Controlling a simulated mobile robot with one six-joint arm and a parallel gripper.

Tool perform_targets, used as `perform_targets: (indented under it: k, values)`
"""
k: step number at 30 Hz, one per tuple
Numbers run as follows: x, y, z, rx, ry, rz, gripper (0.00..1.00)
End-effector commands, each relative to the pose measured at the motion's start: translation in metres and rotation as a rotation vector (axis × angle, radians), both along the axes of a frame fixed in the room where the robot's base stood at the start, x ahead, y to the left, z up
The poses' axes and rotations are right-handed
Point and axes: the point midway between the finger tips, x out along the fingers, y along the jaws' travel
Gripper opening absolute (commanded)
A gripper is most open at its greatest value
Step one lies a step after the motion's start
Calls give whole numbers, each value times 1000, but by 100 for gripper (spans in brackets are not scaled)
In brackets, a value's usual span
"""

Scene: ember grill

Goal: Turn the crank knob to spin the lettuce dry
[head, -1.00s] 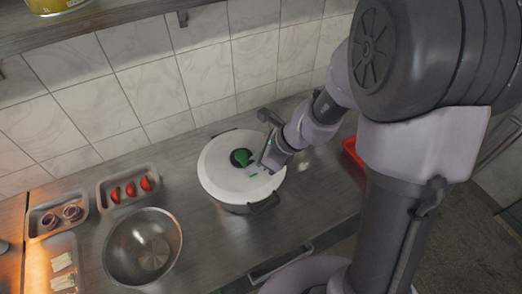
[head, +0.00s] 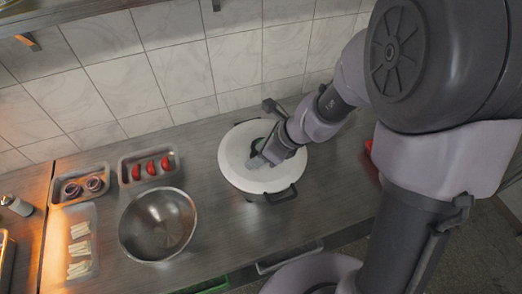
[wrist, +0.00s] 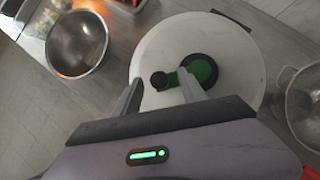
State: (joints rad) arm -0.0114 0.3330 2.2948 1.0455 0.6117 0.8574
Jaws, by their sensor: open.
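The salad spinner is a pot with a white lid (head: 236,168) on the steel counter. The lid also fills the upper middle of the wrist view (wrist: 165,45). A green crank (wrist: 203,70) sits on a dark hub, with a black crank knob (wrist: 159,80) at its left end. My gripper (wrist: 160,77) is open, with one finger on each side of the knob in that view. I cannot tell whether the fingers touch it or how high they are. In the head view my gripper (head: 266,157) is over the lid and hides most of the crank.
A steel bowl (head: 158,224) stands left of the spinner. The tiled wall bounds the counter's back.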

Motion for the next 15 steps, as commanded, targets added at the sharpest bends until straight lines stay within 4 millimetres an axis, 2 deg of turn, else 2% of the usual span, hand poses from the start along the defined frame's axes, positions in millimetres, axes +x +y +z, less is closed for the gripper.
perform_targets:
  k: [5, 12, 15]
  values:
    - [-6, -13, 28, 0, -3, -3, 49]
    - [-27, -52, 97, 0, -5, -4, 49]
    - [-34, -65, 120, 0, -5, -4, 49]
